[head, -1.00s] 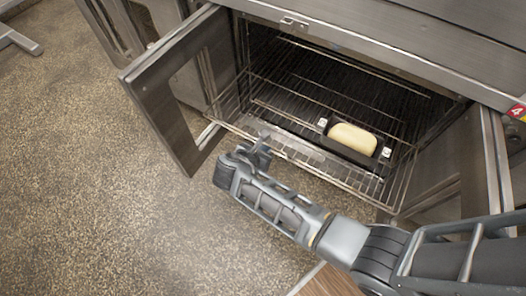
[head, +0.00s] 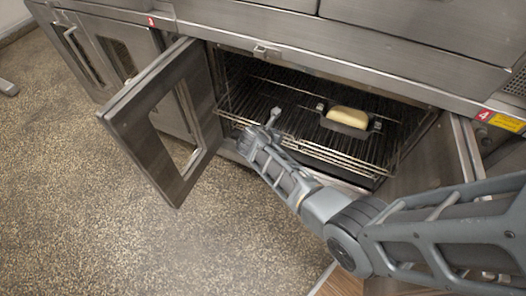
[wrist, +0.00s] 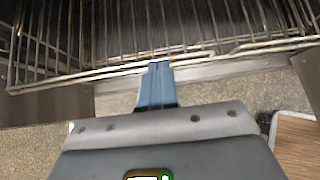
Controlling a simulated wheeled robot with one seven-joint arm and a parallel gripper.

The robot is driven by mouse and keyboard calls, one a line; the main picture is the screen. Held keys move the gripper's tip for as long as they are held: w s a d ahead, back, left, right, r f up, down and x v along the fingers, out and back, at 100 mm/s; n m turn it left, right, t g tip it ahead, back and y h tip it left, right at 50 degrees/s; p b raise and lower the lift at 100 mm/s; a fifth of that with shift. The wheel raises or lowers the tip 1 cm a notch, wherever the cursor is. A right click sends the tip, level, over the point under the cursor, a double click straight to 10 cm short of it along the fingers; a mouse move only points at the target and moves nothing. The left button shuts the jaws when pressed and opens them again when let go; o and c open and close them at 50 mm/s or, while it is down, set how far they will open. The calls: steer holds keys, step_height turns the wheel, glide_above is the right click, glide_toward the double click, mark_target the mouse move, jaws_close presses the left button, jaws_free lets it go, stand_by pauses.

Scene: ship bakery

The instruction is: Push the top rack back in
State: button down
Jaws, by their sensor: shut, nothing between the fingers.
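The top rack (head: 300,146) is a wire shelf in the open oven, with its front rail near the oven's mouth. It carries a dark loaf pan (head: 346,124) with a pale loaf (head: 348,115) in it, right of centre. My gripper (head: 268,126) is shut and empty at the left part of the rack's front. In the wrist view, the blue fingers (wrist: 158,70) are together, with their tips at the rack's front rail (wrist: 120,69); I cannot tell if they press on it. The rear of the rack is dim.
The left oven door (head: 158,125) stands open beside my gripper. The right door (head: 428,160) is open too, partly behind my arm. Speckled floor (head: 150,240) is free in front. A wooden surface (wrist: 298,140) shows at the wrist view's lower right.

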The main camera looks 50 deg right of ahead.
mark_target(280, 127)
steer(key=w+d, duration=0.1)
steer(key=d, duration=0.2)
steer(key=w+d+b, duration=0.1)
steer(key=d, duration=0.3)
steer(key=w+d+b, duration=0.1)
steer(key=d, duration=0.2)
steer(key=shift+w+d+f, duration=0.15)
steer(key=shift+w, duration=0.1)
steer(key=shift+w+d, duration=0.1)
steer(key=shift+d, duration=0.2)
steer(key=shift+d+r+b, duration=0.1)
steer(key=shift+r+b, duration=0.15)
steer(key=shift+b, duration=0.05)
steer(key=a+p, duration=0.1)
steer(key=s+a, duration=0.1)
steer(key=a, duration=0.1)
steer(key=a+p, duration=0.1)
steer(key=a, duration=0.1)
steer(key=shift+s+r+p, duration=0.3)
steer(key=shift+r+p, duration=0.05)
steer(key=p+v, duration=0.2)
steer(key=v, duration=0.7)
steer(key=shift+a+f, duration=0.1)
steer(key=shift+f, duration=0.05)
